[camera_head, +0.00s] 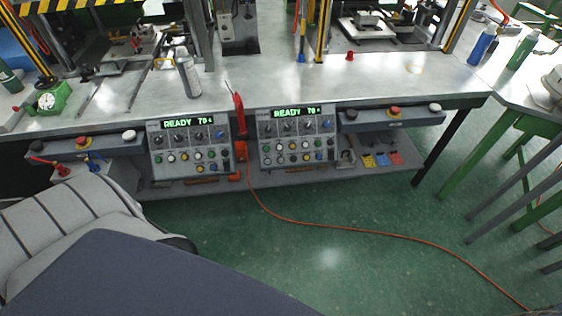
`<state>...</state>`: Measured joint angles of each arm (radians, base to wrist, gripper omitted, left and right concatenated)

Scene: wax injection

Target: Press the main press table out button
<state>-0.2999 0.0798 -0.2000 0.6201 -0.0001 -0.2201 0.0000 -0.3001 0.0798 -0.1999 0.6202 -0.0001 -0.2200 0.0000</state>
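Two control panels hang under the front edge of the bench, a left panel (189,149) and a right panel (298,138). Each has a green lit display reading READY and a number, with rows of small coloured buttons and knobs below. The button labels are too small to read, so I cannot tell which one is the table out button. A button bar with a red button (83,142) and a white button (129,135) sits left of the panels. A similar bar on the right has a red button (394,112) and a white button (435,107). Neither gripper is in view.
The metal bench (400,85) carries press machinery, a spray bottle (188,75) and a green dial gauge (52,98). An orange hose (330,228) crosses the open green floor (330,270).

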